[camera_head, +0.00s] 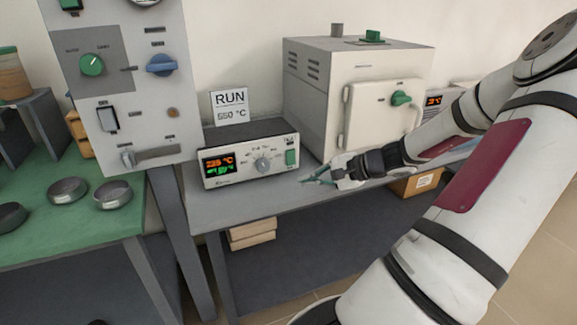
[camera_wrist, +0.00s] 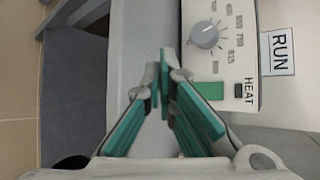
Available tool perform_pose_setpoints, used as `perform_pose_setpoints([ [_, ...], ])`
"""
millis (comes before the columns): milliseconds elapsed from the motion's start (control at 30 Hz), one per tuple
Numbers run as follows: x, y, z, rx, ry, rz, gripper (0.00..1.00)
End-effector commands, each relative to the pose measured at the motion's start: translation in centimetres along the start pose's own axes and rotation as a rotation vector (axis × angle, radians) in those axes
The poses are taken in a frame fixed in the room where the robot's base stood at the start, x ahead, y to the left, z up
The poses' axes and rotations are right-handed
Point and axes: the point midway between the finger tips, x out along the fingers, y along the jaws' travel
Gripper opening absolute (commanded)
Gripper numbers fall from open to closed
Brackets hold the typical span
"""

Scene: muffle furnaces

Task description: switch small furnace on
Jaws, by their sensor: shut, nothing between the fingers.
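The small furnace (camera_head: 358,95) is a light grey box with a closed front door and a green knob, standing on the grey bench. Its controller (camera_head: 250,160) stands left of it, with a lit display (camera_head: 219,163), a grey dial (camera_head: 263,164) and a green HEAT switch (camera_head: 291,157). In the wrist view the dial (camera_wrist: 205,36) and the green switch (camera_wrist: 211,92) are just right of my fingertips. My gripper (camera_head: 308,181) is shut and empty, in front of the controller's right end and apart from it. Whether the switch is pressed cannot be told.
A sign (camera_head: 230,105) reading RUN 550 °C stands behind the controller. A larger grey panel (camera_head: 125,85) with knobs rises at left. A green-topped table (camera_head: 75,222) holds round dishes. A cardboard box (camera_head: 415,185) is below my forearm. The bench front (camera_head: 235,212) is clear.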

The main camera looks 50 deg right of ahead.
Motion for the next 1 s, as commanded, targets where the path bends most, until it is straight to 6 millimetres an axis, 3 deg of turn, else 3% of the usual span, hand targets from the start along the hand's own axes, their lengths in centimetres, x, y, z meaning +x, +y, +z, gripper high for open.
perform_pose_setpoints([
  [367, 0.7, -0.3, -0.4, -0.001, -0.002, 0.002, 0.0],
  [1000, 5.7, -4.1, -4.0, -0.002, -0.002, 0.002, 0.0],
])
